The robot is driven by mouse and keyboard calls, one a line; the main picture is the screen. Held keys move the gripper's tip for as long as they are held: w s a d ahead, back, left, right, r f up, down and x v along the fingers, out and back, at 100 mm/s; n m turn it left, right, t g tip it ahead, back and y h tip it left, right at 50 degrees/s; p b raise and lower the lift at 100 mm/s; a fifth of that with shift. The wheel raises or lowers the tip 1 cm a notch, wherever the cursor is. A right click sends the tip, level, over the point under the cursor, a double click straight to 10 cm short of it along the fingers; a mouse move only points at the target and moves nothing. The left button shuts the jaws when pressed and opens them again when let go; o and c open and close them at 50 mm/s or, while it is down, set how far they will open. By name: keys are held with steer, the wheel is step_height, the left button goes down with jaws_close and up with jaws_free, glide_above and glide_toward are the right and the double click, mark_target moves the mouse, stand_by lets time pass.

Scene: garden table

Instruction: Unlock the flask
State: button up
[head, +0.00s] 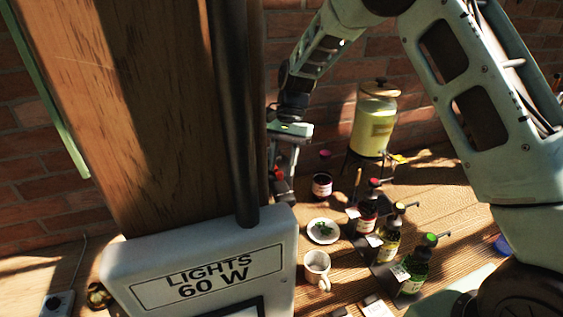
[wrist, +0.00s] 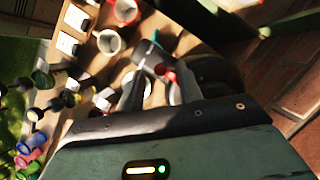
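In the wrist view, a grey metal body with a red part (wrist: 165,73) at its end, which looks like the flask (wrist: 146,53), lies just beyond the fingertips. My gripper (wrist: 160,85) has its two fingers spread apart, with the red part near the tips. I cannot tell whether they touch. In the head view my gripper (head: 281,178) points down beside the wooden post, with a bit of red at its tips. The post and the lights box hide most of the flask there.
Several pump bottles (head: 388,243) stand in a dark rack right of my gripper. A white mug (head: 317,266), a small plate with green leaves (head: 323,231), a dark jar (head: 322,186) and a yellow drink dispenser (head: 375,122) stand nearby. The wooden post (head: 150,110) and lights box (head: 205,270) block the left.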

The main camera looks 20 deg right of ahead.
steer(key=shift+s+a+f, duration=0.2)
steer(key=shift+f, duration=0.45)
jaws_close()
steer(key=n, duration=0.2)
steer(key=d+n+h, duration=0.1)
steer(key=n, duration=0.1)
steer(key=w+n+g+h, duration=0.1)
steer(key=n, duration=0.1)
steer(key=shift+d+n, duration=0.3)
steer(key=shift+w+d+n+h, duration=0.2)
steer(key=shift+n+h, duration=0.3)
steer(key=shift+n, duration=0.65)
steer(key=shift+w+d+n+h, duration=0.15)
steer(key=shift+w+n+h, duration=0.25)
steer(key=shift+n, duration=0.8)
steer(key=shift+w+d+n+h, duration=0.15)
steer(key=shift+n+h, duration=0.45)
steer(key=shift+n, duration=0.55)
